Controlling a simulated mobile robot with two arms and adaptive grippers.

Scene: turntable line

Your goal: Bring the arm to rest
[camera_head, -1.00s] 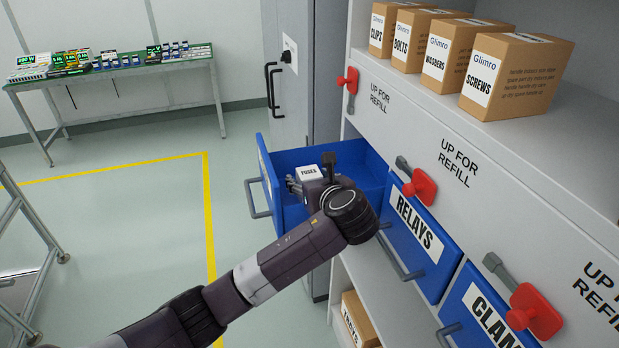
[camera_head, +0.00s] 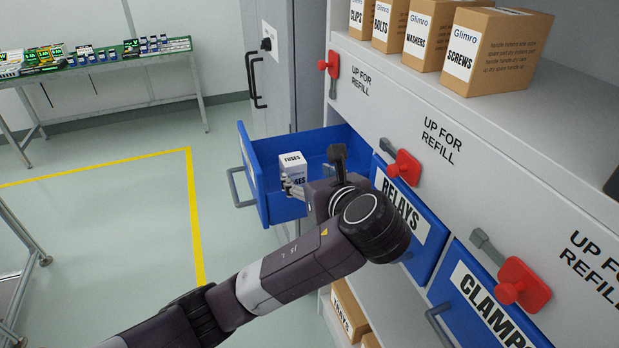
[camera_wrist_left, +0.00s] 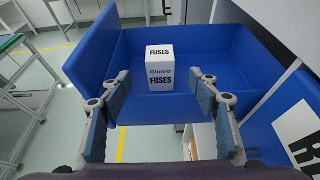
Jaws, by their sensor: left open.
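My left arm reaches in from the lower left in the head view, and its left gripper (camera_head: 292,188) is at the open blue drawer (camera_head: 259,147). The white box labelled FUSES (camera_head: 293,165) sits in that drawer. In the left wrist view the fuses box (camera_wrist_left: 160,68) stands upright on the drawer floor (camera_wrist_left: 215,65). The left gripper (camera_wrist_left: 160,88) is open there, its two fingers apart, with the box beyond and between them. The fingers do not appear to touch the box. My right gripper is not in view.
Shut drawers labelled RELAYS (camera_head: 402,212) and CLAMPS (camera_head: 489,305) are right of the open one. Red levers (camera_head: 404,167) project from the cabinet front. Cardboard boxes (camera_head: 497,50) stand on the shelf above. A green table (camera_head: 100,60) stands far left, with clear floor before it.

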